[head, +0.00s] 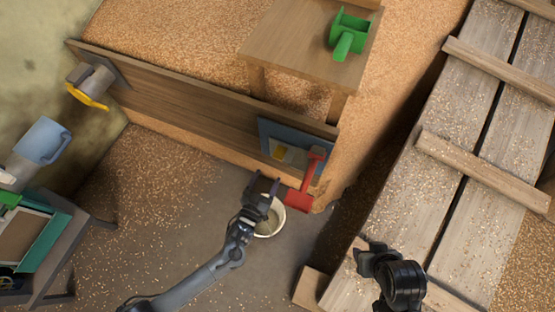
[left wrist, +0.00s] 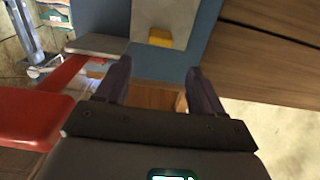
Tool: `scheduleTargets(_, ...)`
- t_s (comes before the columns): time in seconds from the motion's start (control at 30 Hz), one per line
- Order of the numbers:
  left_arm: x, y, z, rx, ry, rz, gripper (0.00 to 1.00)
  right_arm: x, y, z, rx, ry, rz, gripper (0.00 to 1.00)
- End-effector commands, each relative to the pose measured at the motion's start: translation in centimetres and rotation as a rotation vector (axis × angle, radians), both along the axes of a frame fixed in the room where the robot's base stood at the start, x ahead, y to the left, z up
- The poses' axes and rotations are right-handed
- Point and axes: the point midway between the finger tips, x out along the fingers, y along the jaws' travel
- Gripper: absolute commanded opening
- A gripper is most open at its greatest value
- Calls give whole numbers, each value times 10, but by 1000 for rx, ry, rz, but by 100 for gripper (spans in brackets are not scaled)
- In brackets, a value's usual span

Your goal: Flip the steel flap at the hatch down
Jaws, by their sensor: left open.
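The hatch is a blue plate (head: 268,134) on the right end of the wooden wall, also in the left wrist view (left wrist: 206,22). A grey steel panel (left wrist: 165,18) with a yellow tab (left wrist: 160,38) lies against it. A red lever (head: 307,180) stands out beside it; in the left wrist view the red bar (left wrist: 63,73) runs to a flat grey piece (left wrist: 97,44). I cannot tell which grey piece is the flap. My left gripper (head: 264,184) is open and empty, just short of the hatch and left of the lever. My right gripper (head: 372,258) shows at lower right, its jaws unclear.
A pale bucket (head: 271,222) stands on the floor below my left gripper. A yellow-handled part (head: 88,95) is at the wall's left end. Wooden planks (head: 460,215) fill the right.

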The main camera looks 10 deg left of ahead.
Motion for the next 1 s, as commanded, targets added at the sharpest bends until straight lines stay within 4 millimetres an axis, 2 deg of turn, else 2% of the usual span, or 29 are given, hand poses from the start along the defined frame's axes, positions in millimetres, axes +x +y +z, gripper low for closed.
scheduleTargets(0.03, 3, 0, -5, 0, -5, 0, 68, 0, 0, -7, 1, 0, 0, 43)
scheduleTargets(0.27, 22, -5, -5, -2, -10, 0, 68, 0, 0, -17, 1, -2, 0, 43)
scheduleTargets(0.7, 87, -23, -6, -2, -10, 0, 68, 0, -1, -51, -4, -2, 3, 43)
scheduleTargets(1.0, 107, -28, -4, -1, -7, 0, 68, 0, -2, -61, -7, -1, 4, 43)
